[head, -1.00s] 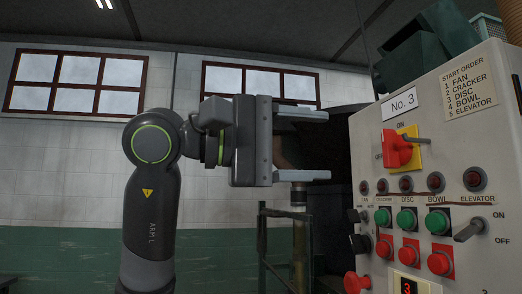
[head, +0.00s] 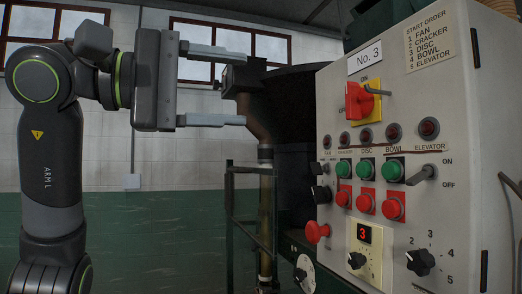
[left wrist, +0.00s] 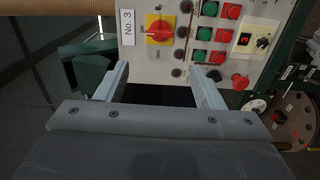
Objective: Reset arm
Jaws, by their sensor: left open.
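My left gripper (head: 213,85) is open and empty in the head view, its two fingers apart and pointing right toward the control panel (head: 345,92). It is raised at the left, with clear space between the fingertips and the panel. In the left wrist view the two fingers (left wrist: 160,85) are spread with nothing between them, and the panel lies beyond them. My right gripper is not in view.
The panel carries a red rotary switch (head: 362,103) on a yellow plate, green buttons (head: 393,171), red buttons (head: 393,208), a toggle lever (head: 423,174) and a dial (head: 420,262). A dark pipe (head: 250,115) and green railing (head: 229,215) stand left of the panel.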

